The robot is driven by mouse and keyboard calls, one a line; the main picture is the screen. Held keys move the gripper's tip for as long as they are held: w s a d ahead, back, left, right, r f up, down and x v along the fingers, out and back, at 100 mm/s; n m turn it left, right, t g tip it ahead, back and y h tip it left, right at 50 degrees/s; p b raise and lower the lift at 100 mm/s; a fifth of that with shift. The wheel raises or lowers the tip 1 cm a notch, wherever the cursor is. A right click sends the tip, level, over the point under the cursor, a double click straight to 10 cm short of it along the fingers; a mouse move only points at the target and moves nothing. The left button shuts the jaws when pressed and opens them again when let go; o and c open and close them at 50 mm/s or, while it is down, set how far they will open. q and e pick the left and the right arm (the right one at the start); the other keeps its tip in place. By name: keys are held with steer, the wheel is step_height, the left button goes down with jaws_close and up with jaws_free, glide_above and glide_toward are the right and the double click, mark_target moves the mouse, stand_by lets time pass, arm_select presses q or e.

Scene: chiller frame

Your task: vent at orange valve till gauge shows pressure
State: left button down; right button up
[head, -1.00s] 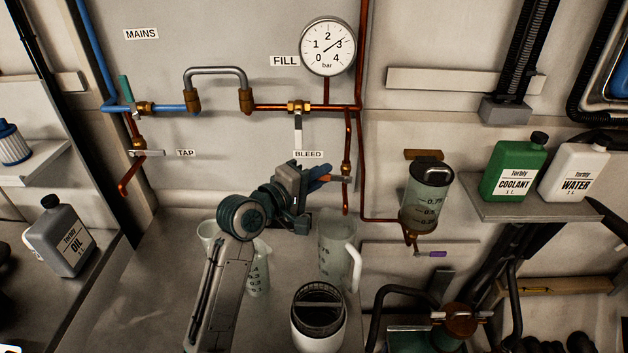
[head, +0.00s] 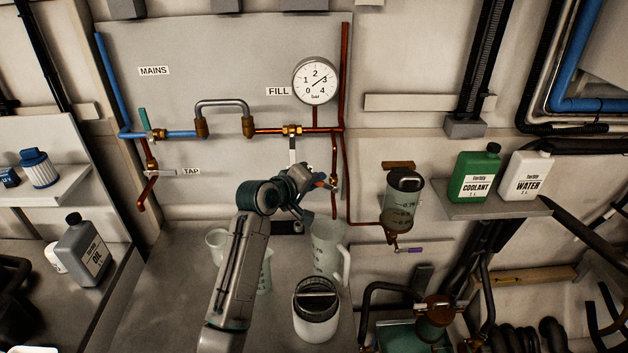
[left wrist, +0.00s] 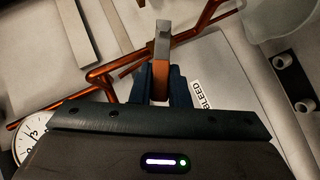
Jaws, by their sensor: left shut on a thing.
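The orange-handled valve (left wrist: 160,75) shows in the left wrist view between the two dark fingers of my left gripper (left wrist: 160,88), which is shut on its handle. In the head view my left gripper (head: 318,183) is at the bleed pipe, hiding most of the valve and the BLEED label. The label (left wrist: 203,94) is readable in the left wrist view. The round white gauge (head: 315,81) hangs above, its needle close to 3 bar; part of it shows in the left wrist view (left wrist: 30,138). My right gripper is not in view.
A clear jug (head: 328,248) stands on the bench below the bleed pipe, with a white-and-dark container (head: 316,310) in front. A reservoir (head: 401,200) hangs to the right. Green coolant (head: 474,175) and white water (head: 525,175) bottles stand on a shelf.

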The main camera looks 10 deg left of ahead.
arm_select(q)
steer(key=shift+f, duration=0.1)
steer(key=c, duration=1.4)
jaws_free()
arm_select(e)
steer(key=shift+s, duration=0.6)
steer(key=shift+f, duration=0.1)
